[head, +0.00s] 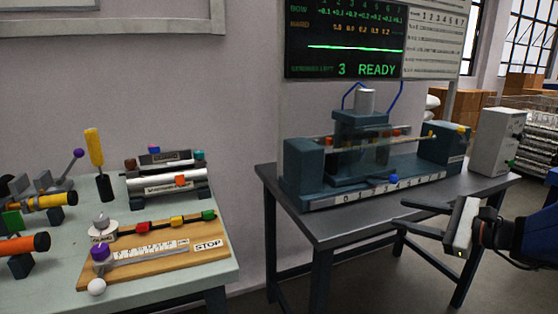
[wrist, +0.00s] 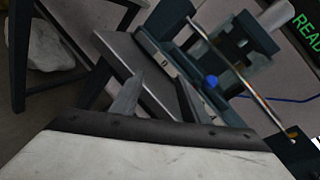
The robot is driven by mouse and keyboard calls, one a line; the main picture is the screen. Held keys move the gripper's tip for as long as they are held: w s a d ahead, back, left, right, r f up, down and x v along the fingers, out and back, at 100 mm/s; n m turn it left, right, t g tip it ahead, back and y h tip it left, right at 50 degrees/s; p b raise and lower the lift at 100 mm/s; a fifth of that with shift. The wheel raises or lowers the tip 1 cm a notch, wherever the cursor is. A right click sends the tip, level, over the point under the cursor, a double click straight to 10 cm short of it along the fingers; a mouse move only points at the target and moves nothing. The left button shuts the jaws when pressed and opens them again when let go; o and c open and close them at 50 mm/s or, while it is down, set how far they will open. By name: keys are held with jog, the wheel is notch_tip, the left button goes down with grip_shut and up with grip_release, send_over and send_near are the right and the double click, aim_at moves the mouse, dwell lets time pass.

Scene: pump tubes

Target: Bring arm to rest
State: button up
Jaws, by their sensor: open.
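My gripper (head: 412,217) is at the right of the head view, in front of the dark table's front edge. Its two fingers point left and stand apart, with nothing between them. In the wrist view the two fingers (wrist: 155,100) also show apart and empty, with the dark table and the pump rig beyond them. The rest of my arm reaches in from the right edge of the head view.
The teal pump rig (head: 303,173) with a blue knob (head: 394,179) stands on the dark table (head: 335,229). A grey box (head: 494,142) is at its right end. A pale green table (head: 165,288) at left holds a wooden board (head: 150,262) and several tubes. A screen (head: 345,40) reads "3 READY".

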jog(key=s+a+f+n+g+h, duration=0.2)
jog(key=s+a+f+n+g, duration=0.6)
jog(key=s+a, duration=0.3)
jog(key=s+d+f+n+h, duration=0.3)
jog(key=s+d+n+h, duration=0.2)
jog(key=n, duration=0.8)
jog(key=shift+s+d+f+n+t+h, duration=0.15)
jog(key=shift+s+d+n+t+h, duration=0.15)
jog(key=shift+s+h, duration=1.5)
jog(key=shift+s, duration=0.15)
